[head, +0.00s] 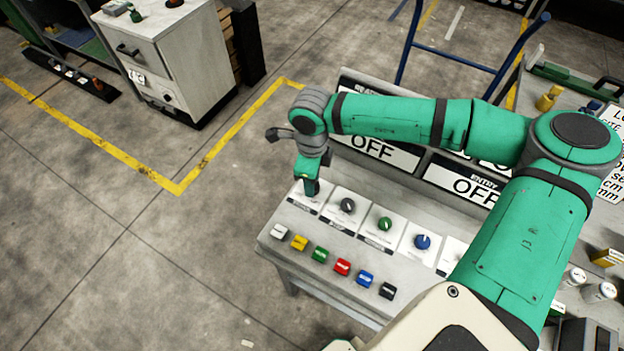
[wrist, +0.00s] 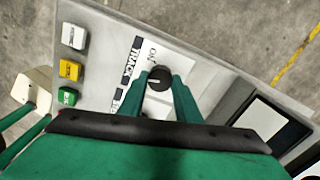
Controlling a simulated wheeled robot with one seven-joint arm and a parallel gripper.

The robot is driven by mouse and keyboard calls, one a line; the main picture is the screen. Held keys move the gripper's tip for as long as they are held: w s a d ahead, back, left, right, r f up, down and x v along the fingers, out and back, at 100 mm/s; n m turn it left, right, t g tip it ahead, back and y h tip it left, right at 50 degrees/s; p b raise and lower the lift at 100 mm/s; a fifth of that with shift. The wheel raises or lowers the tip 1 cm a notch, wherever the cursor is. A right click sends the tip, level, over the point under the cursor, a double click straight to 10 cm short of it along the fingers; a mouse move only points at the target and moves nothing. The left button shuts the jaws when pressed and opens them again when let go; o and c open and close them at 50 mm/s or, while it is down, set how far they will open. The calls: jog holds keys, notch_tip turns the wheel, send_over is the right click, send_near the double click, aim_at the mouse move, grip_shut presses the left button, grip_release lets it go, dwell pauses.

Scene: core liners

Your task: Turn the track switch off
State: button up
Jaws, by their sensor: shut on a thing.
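The track switch (wrist: 158,78) is a dark round knob on a white label plate reading "TRACK" and "ON" in the wrist view. My gripper (wrist: 160,90) has its two green fingers on either side of the knob, shut on it. In the head view my gripper (head: 311,188) points down at the far left plate of the panel's knob row. The knob itself is hidden behind the fingers there.
The panel (head: 275,228) carries other knobs: a grey one (head: 347,205), a green one (head: 385,223) and a blue one (head: 422,242). Several coloured rocker switches, including a white one (head: 279,231), line its front. "OFF" signs (head: 372,148) stand behind. A white cabinet (head: 180,60) is at the back left.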

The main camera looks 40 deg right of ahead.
jog(key=n, duration=0.5)
jog(key=shift+n, duration=0.4)
dwell(0.4)
jog(key=o, duration=1.1)
jog(key=shift+c, duration=0.2)
notch_tip(320, 180, up, 11)
jog(key=shift+s+f, duration=0.1)
